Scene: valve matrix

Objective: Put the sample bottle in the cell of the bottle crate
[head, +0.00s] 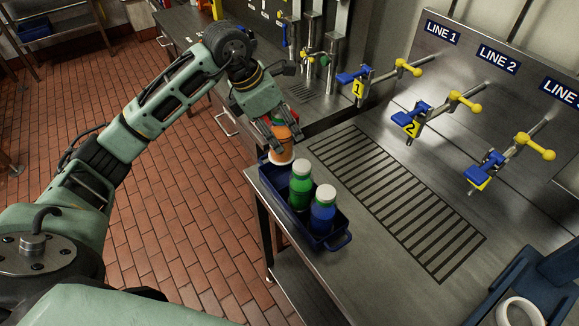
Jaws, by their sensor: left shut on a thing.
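My left gripper (277,131) is shut on an orange sample bottle (281,145), whose pale end shows at its lower side in the picture. It is at the far left end of the dark blue bottle crate (335,241). I cannot tell whether the bottle is above the cell or partly in it; the gripper and bottle hide that end. A green bottle (300,187) and a blue bottle (322,214), both with white caps, stand upright in the crate. My right gripper is not in view.
The crate stands at the left edge of a steel counter with a slotted drain (400,200). Valves with blue and yellow handles (410,119) line the counter's back. A blue object with a white ring (520,312) is at the lower right. Red tiled floor lies left.

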